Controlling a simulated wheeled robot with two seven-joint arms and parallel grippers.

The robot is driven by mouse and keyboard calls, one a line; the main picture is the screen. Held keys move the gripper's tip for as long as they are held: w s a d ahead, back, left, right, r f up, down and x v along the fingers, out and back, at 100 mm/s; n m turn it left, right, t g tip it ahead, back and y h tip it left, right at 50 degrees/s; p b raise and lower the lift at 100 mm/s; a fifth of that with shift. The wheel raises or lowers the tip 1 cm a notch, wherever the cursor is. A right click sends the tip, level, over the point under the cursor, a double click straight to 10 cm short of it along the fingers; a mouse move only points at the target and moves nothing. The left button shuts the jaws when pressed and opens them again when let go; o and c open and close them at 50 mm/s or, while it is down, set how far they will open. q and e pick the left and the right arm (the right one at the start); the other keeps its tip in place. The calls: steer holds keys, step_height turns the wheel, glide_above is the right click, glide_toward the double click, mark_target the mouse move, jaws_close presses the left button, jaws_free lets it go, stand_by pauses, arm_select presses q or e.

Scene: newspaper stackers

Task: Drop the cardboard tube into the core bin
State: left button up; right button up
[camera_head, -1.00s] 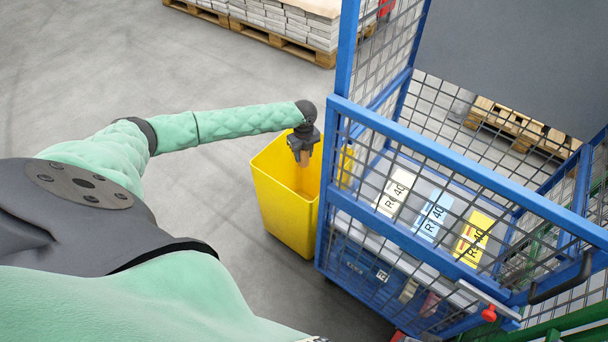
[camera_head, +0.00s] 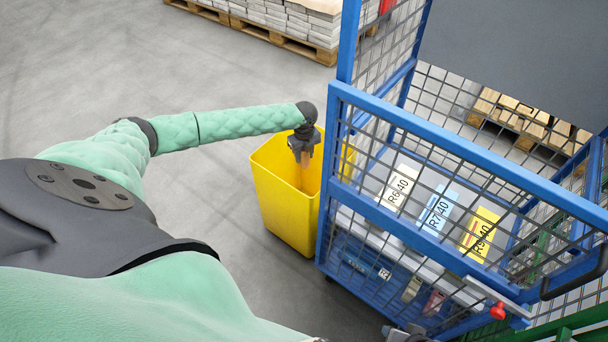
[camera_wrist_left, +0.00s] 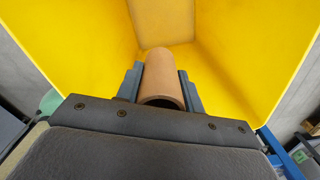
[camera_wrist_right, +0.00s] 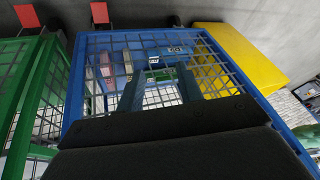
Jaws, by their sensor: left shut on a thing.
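My left gripper (camera_head: 303,146) is shut on the brown cardboard tube (camera_head: 305,174), over the mouth of the yellow bin (camera_head: 283,208). In the left wrist view the tube (camera_wrist_left: 161,72) sits between the two fingers, pointing into the bin (camera_wrist_left: 90,45), whose yellow walls surround it. The gripper partly hides the tube in the head view. My right gripper (camera_wrist_right: 160,92) shows in the right wrist view with its fingers apart and nothing between them, in front of a blue mesh cage.
A blue mesh cart (camera_head: 432,150) stands directly right of the bin, with labelled stacks inside. A pallet of newspaper bundles (camera_head: 290,22) is at the back. Grey floor (camera_head: 190,75) left of the bin is clear. A green cage (camera_wrist_right: 50,100) shows in the right wrist view.

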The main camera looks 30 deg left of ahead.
arm_select(q)
steer(key=o, duration=1)
step_height(320, 180, up, 8)
steer(key=shift+f+b, duration=0.1)
steer(key=shift+b, duration=0.3)
arm_select(e)
steer(key=shift+w+a+f, duration=0.15)
steer(key=shift+a+f, duration=0.3)
steer(key=shift+a, duration=0.1)
